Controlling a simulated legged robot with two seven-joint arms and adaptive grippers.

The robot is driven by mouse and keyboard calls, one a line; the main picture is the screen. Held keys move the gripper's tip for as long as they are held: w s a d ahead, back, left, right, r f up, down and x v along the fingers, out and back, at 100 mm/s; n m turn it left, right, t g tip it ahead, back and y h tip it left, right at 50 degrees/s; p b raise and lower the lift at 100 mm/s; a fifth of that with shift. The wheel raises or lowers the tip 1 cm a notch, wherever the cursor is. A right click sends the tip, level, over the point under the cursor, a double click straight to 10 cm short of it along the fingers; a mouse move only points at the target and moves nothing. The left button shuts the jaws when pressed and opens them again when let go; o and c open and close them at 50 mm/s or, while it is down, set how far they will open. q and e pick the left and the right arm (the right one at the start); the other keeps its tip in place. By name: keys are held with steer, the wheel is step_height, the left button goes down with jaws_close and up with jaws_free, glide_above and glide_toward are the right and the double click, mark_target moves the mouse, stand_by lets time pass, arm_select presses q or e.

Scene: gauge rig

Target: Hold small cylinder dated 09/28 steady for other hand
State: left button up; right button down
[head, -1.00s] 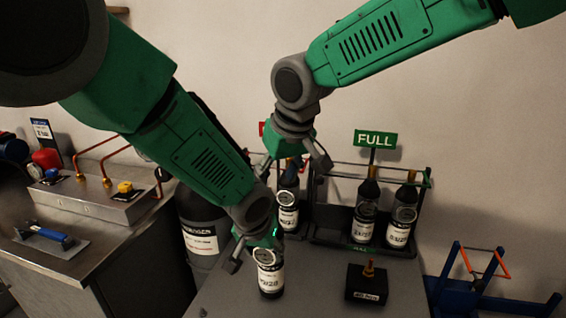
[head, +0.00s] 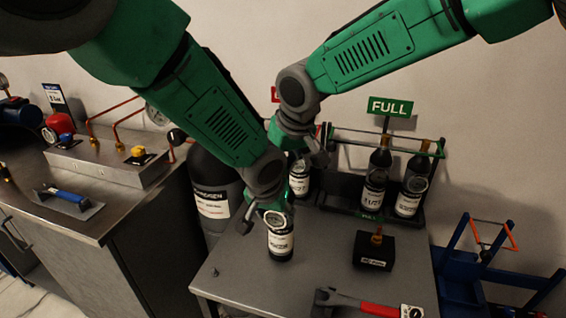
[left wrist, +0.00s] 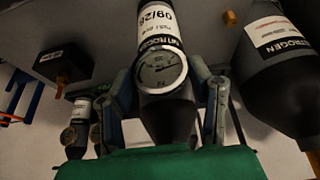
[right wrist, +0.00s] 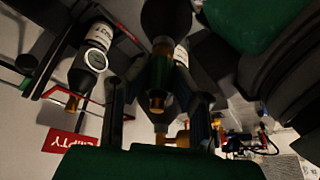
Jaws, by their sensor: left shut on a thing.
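The small cylinder dated 09/28 (head: 281,243) is dark, with a white label and a gauge, upright over the grey table. Its label and gauge show close up in the left wrist view (left wrist: 160,68). My left gripper (head: 266,212) is shut on it, with fingers on both sides in the left wrist view (left wrist: 170,100). My right gripper (head: 303,150) is behind it, just above another small cylinder (head: 299,184). In the right wrist view its fingers (right wrist: 157,115) stand apart around a dark shape with a brass end. I cannot tell which cylinder that is.
A black rack with a green FULL sign (head: 390,107) holds small cylinders (head: 374,190) at the back. A black block with a brass fitting (head: 374,252) and a red-handled tool (head: 380,309) lie on the table. A large nitrogen cylinder (head: 212,200) stands left. An EMPTY sign (right wrist: 73,146) shows too.

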arm_select(q)
steer(key=shift+w, duration=0.1)
arm_select(e)
steer(key=c, duration=1.9)
jaws_free()
steer(key=shift+d, duration=0.1)
arm_select(q)
steer(key=shift+a, duration=0.1)
arm_select(e)
jaws_close()
steer(key=shift+w+r, duration=0.1)
steer(key=shift+r, duration=0.1)
steer(key=shift+r, duration=2.5)
arm_select(q)
steer(key=o, duration=1.5)
steer(key=shift+c, duration=0.2)
steer(key=shift+r, duration=0.1)
